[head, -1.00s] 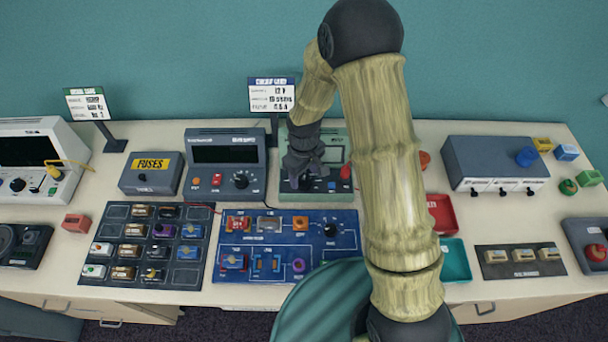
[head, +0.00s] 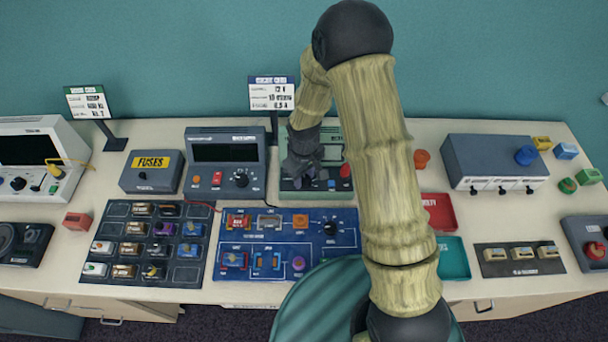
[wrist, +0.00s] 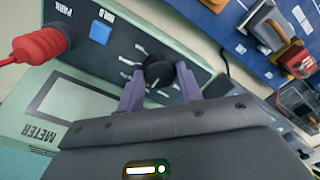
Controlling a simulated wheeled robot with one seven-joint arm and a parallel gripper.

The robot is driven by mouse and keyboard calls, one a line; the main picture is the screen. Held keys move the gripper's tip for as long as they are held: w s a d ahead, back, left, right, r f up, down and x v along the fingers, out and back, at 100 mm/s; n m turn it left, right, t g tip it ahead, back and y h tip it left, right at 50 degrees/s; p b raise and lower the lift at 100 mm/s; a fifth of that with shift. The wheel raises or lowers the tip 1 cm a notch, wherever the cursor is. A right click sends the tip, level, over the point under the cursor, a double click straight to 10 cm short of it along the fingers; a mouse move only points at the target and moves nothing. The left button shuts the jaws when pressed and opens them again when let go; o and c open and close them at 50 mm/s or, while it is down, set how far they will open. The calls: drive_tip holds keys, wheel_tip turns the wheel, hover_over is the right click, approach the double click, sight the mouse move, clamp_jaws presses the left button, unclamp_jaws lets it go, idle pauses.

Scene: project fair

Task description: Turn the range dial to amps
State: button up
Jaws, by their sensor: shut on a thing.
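The green meter (head: 335,152) stands at the back of the table, largely behind my arm in the head view. In the wrist view its label METER and pale display (wrist: 75,108) show at the left. The black range dial (wrist: 158,73) sits on its face, with white marks around it too small to read. My gripper (wrist: 158,88) is shut on the dial, one purple-grey finger on each side. In the head view my gripper (head: 296,178) is at the left part of the meter's front; the dial is hidden there.
A red plug (wrist: 42,45) with a lead sits in the meter by the PARK label, beside a blue HOLD button (wrist: 100,32). The blue circuit board (head: 290,262) lies in front of the meter. A grey power supply (head: 226,155) stands close on the left.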

drive_tip(key=m+b, duration=0.1)
drive_tip(key=m, duration=0.2)
drive_tip(key=shift+m, duration=0.3)
drive_tip(key=m+b, duration=0.1)
drive_tip(key=m, duration=0.2)
drive_tip(key=shift+m, duration=0.3)
drive_tip(key=m, duration=0.3)
drive_tip(key=shift+m, duration=1.9)
drive_tip(key=o, duration=1)
